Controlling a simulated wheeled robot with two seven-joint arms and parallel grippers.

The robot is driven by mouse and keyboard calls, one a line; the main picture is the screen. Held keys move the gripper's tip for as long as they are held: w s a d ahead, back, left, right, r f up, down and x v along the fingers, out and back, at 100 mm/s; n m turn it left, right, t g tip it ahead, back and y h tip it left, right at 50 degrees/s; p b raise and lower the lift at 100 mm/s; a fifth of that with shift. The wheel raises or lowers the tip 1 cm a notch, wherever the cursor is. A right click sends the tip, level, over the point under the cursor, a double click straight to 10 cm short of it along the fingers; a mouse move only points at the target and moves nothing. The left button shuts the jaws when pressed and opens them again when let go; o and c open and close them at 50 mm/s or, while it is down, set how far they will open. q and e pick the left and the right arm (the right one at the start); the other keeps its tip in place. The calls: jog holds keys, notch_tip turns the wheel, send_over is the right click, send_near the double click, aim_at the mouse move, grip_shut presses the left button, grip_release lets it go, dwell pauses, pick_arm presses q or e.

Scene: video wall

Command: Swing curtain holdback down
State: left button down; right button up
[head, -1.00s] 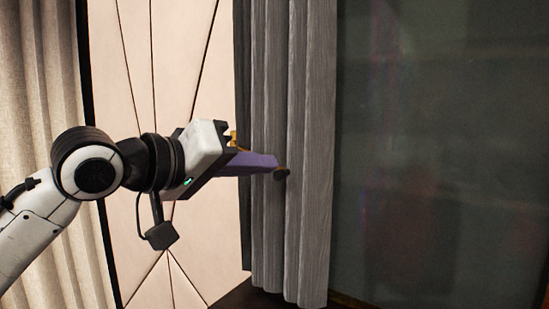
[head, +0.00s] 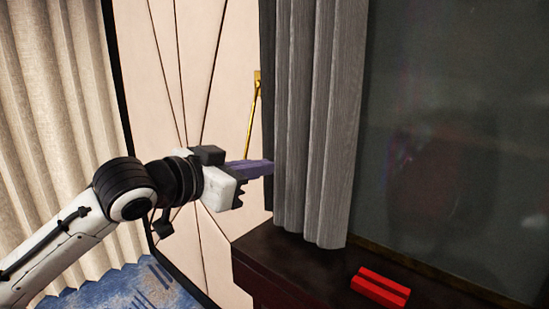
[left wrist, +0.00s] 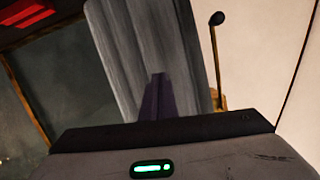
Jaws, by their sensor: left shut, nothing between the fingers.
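The curtain holdback (head: 252,118) is a thin golden rod on a small gold wall plate, against the pale panelled wall left of the grey curtain. It hangs almost straight down from the plate, tilted slightly. Its lower end is hidden behind my gripper in the head view. The left wrist view shows the rod (left wrist: 215,55) with a dark round knob at its free end, apart from the fingers. My left gripper (head: 268,168) is shut and empty, its purple fingers pointing right at the curtain's edge, near the rod's lower end. The fingers (left wrist: 158,80) also show against the curtain in the wrist view.
The grey curtain (head: 318,130) hangs right of the holdback, beside a dark screen (head: 450,130). Below is a dark ledge (head: 300,262) with a red object (head: 380,288). A beige curtain (head: 50,120) hangs at the left.

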pick_arm(q)
jog(key=s+a+r+p, duration=0.2)
jog(key=s+a+r, duration=0.1)
jog(key=s, duration=0.7)
jog(key=shift+a+r, duration=0.15)
jog(key=shift+r, duration=0.65)
jog(key=shift+s, duration=0.1)
